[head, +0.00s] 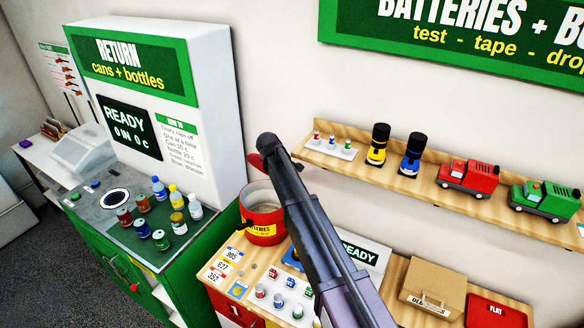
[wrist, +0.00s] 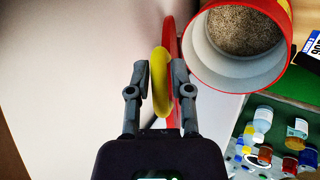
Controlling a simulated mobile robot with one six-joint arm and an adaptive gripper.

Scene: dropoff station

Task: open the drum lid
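The red drum (head: 265,232) stands at the left end of the wooden counter with its mouth uncovered. The wrist view looks into the drum (wrist: 205,62), past its pale inner wall to grainy brown contents. The red lid (wrist: 173,45) stands on edge beside the rim, seen nearly edge-on. In the head view a sliver of the lid (head: 255,162) shows behind my arm. My arm hides most of the lid and handle in the head view.
The green return machine (head: 150,190) with several cans and bottles stands left of the drum. Number cards (head: 222,266) and small batteries lie on the counter in front. A wall shelf (head: 350,165) with toy trucks and torches runs to the right, close to my arm.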

